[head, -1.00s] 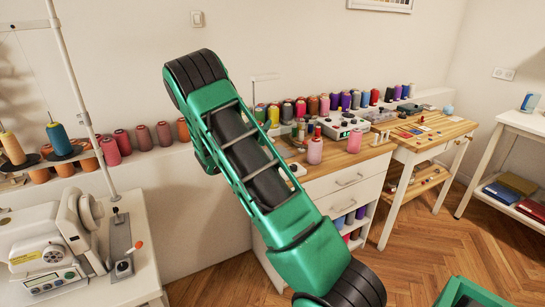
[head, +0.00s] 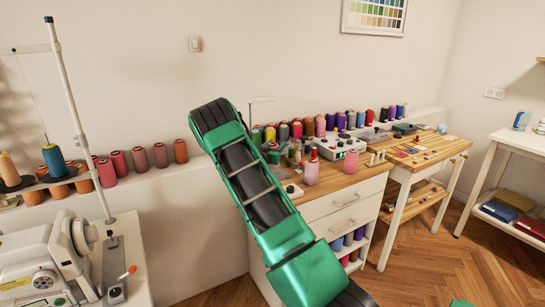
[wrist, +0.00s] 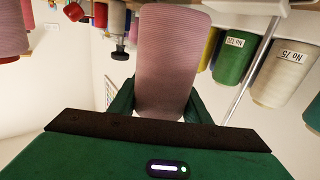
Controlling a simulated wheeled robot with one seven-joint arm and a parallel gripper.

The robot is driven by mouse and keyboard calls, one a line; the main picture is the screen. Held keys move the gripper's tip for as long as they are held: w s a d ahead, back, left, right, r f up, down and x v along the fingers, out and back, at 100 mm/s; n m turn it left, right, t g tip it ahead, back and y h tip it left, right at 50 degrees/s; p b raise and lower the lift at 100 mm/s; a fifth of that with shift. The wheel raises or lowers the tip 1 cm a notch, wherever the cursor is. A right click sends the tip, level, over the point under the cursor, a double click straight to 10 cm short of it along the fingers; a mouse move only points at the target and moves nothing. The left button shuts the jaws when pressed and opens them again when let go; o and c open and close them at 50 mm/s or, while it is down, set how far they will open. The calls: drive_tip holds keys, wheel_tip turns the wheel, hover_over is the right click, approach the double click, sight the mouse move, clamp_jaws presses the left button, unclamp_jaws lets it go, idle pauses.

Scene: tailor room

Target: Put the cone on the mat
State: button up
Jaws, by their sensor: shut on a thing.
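A dusty pink, ribbed cone of thread (wrist: 165,60) fills the middle of the wrist view. My gripper (wrist: 160,100) is shut on it, with a green finger on each side. In the head view my green arm hides the gripper and the held cone. I cannot make out the mat for certain; a flat grey patch (head: 376,135) lies at the back of the wooden desk.
The drawer desk (head: 345,180) bears a pink container (head: 312,172) and a white control box (head: 341,147). Several cones (head: 340,121) line the ledge behind. A sewing machine (head: 50,260) stands at left. A second table (head: 445,150) stands to the right.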

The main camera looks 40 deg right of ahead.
drive_tip(key=shift+f, duration=2)
drive_tip(key=o, duration=1.1)
drive_tip(key=shift+o, duration=0.2)
drive_tip(key=shift+a, duration=0.1)
